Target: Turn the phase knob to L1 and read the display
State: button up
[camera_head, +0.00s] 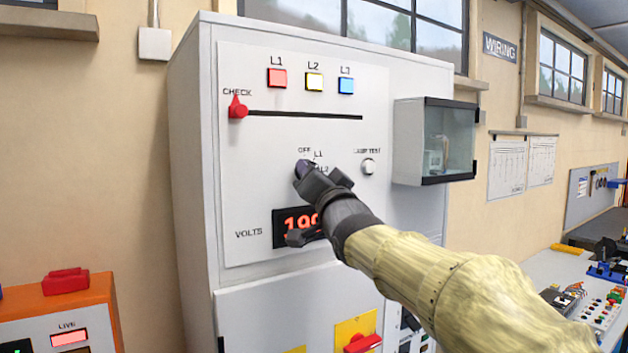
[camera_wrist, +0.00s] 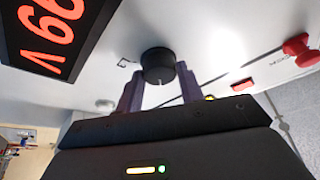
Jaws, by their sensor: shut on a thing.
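The phase knob (camera_wrist: 158,62) is a black round knob on the white cabinet front. In the wrist view, my gripper (camera_wrist: 160,88) has its two purple fingers on either side of the knob, shut on it. In the head view, my gripper (camera_head: 307,172) covers the knob, and the labels OFF, L1 and part of L2 show around it. The knob's pointer direction cannot be told for sure. In the wrist view the display (camera_wrist: 50,35) shows turned, with 99 and V visible.
A lamp test button (camera_head: 368,166) and glass-fronted box (camera_head: 436,140) are to the right. An orange unit (camera_head: 62,305) stands lower left.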

dwell(0.3)
jog(key=o, duration=1)
jog(key=b+v, duration=1.2)
jog(key=v, duration=0.5)
jog(key=shift+s+d, duration=0.15)
